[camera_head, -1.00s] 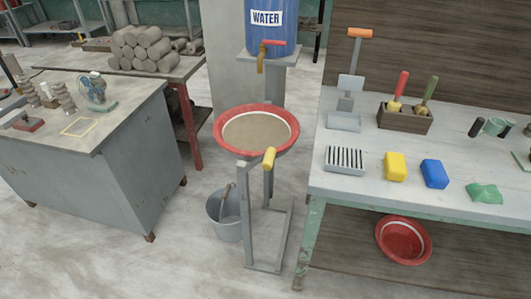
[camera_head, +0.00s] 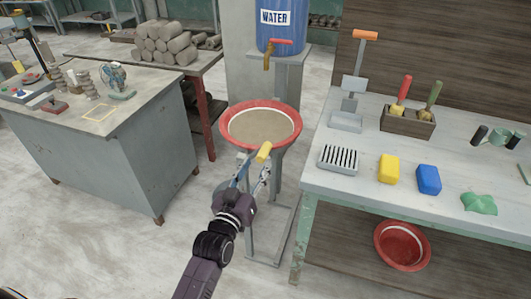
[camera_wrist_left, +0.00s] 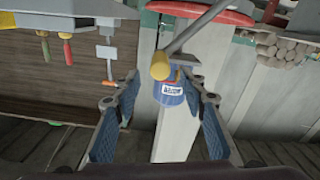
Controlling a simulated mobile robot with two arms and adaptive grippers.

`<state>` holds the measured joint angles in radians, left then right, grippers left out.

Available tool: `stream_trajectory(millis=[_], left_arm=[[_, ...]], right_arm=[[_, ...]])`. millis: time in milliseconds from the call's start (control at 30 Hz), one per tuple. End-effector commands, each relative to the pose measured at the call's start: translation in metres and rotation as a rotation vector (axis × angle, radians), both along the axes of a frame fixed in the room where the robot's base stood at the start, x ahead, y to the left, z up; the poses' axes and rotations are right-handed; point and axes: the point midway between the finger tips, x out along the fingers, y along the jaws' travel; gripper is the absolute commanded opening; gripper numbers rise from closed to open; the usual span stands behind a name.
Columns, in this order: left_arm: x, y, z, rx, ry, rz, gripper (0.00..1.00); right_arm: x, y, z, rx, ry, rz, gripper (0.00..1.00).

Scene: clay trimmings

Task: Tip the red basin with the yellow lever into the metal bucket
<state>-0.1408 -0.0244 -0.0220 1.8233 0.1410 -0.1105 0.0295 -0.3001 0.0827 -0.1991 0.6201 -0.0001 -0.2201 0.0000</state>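The red basin (camera_head: 237,138), holding grey-brown liquid, sits level on its grey stand (camera_head: 280,235). Its yellow lever (camera_head: 264,152) sticks out at the front rim. My left gripper (camera_head: 254,170) is open just below and in front of the lever, apart from it as far as I can tell. In the left wrist view the yellow lever end (camera_wrist_left: 160,67) lies between and beyond the spread fingers (camera_wrist_left: 163,100), with its rod running up toward the basin (camera_wrist_left: 205,12). My right gripper is not in view.
A blue water barrel (camera_head: 280,38) with a tap stands behind the basin. A pale workbench (camera_head: 330,185) with sponges and tools is close on the right, with another red basin (camera_head: 402,245) underneath. A grey cabinet (camera_head: 130,160) stands left.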

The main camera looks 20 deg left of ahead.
Motion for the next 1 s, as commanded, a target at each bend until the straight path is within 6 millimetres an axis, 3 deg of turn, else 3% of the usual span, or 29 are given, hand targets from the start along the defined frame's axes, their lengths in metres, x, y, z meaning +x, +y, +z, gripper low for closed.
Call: stream_trajectory(millis=[200,433,833,1000], left_arm=[[0.034,-0.001,0.001,0.000,0.000,-0.001,0.39],[0.061,-0.003,0.000,0.001,0.002,-0.001,0.39],[0.068,-0.003,-0.001,0.001,0.003,-0.002,0.39],[0.068,-0.003,-0.001,0.001,0.003,-0.002,0.21]], right_arm=[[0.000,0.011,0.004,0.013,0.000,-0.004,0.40],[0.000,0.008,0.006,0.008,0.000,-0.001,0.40],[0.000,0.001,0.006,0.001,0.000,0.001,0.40],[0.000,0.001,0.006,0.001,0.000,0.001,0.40]])
